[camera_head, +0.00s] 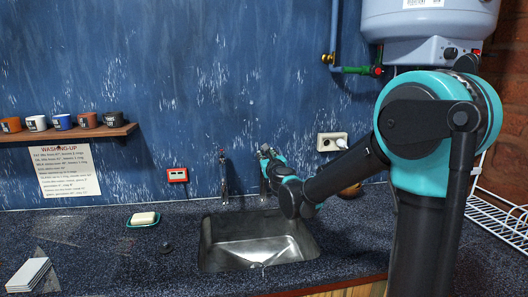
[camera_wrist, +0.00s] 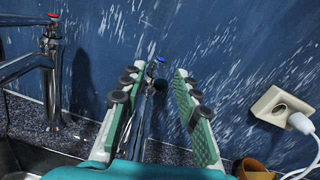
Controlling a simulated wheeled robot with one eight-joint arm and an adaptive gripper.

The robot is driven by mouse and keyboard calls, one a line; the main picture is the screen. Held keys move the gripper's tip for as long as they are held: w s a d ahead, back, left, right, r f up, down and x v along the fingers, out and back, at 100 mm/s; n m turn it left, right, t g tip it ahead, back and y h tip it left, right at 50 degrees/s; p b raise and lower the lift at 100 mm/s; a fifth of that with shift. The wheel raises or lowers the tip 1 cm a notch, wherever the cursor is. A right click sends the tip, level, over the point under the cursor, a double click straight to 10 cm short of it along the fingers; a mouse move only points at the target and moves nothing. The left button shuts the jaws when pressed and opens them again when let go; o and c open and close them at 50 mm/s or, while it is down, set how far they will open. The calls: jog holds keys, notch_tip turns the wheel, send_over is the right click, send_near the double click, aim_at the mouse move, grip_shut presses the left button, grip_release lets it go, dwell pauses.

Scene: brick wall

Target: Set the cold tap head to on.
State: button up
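The cold tap (camera_wrist: 149,88) has a blue-marked head and shows between my fingers in the wrist view. In the head view the cold tap (camera_head: 264,186) is mostly hidden by my gripper (camera_head: 266,152). My gripper (camera_wrist: 155,78) is open, with one green-padded finger on each side of the tap head. A gap shows on both sides, wider on the right, and neither finger visibly touches the head. How far the fingertips reach past it is hard to tell. The head's on or off setting cannot be read.
The red-topped hot tap (camera_wrist: 53,70) stands to the left, also in the head view (camera_head: 223,172). A steel sink (camera_head: 258,250) lies below. A wall socket with a white plug (camera_wrist: 282,107) is at the right, above a brown cup (camera_wrist: 254,168). The blue wall is close behind.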

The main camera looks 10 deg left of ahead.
jog(key=shift+x, duration=2.5)
jog(key=shift+c, duration=0.6)
grip_shut()
